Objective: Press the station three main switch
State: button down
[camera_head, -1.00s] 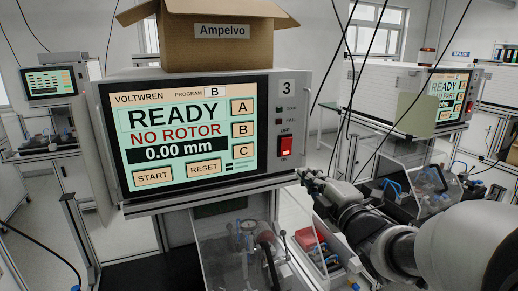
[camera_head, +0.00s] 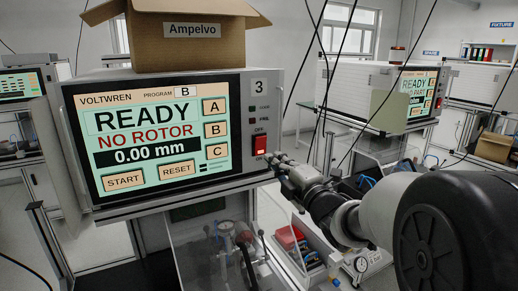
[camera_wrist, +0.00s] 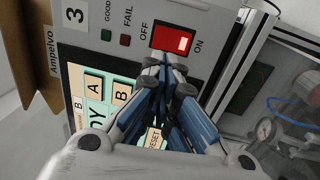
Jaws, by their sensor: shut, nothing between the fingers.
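The station three main switch (camera_head: 260,144) is a red rocker on the grey panel under the number 3, between the words OFF and ON. It also shows in the wrist view (camera_wrist: 174,39), with a pale mark towards its ON side. My gripper (camera_head: 277,159) is shut and empty, just below and right of the switch in the head view. In the wrist view my gripper's fingertips (camera_wrist: 166,65) point at the panel close by the switch's lower edge. I cannot tell whether they touch it. The station screen (camera_head: 160,137) is lit and reads READY, NO ROTOR, 0.00 mm.
An open cardboard box (camera_head: 190,35) marked Ampelvo stands on top of the station. A clear-walled fixture (camera_head: 205,245) sits below the screen. A tray with a red bin (camera_head: 290,238) lies under my arm. Another station (camera_head: 385,100) stands at the right.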

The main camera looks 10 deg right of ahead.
aim_at(257, 142)
jog(key=x, duration=0.7)
jog(key=shift+w+a, duration=0.1)
jog(key=shift+w, duration=0.3)
jog(key=shift+w+r, duration=0.1)
jog(key=shift+w, duration=0.05)
jog(key=shift+w+a+r+b, duration=0.15)
jog(key=shift+w+b, duration=0.2)
jog(key=shift+b, duration=0.25)
jog(key=shift+s, duration=0.15)
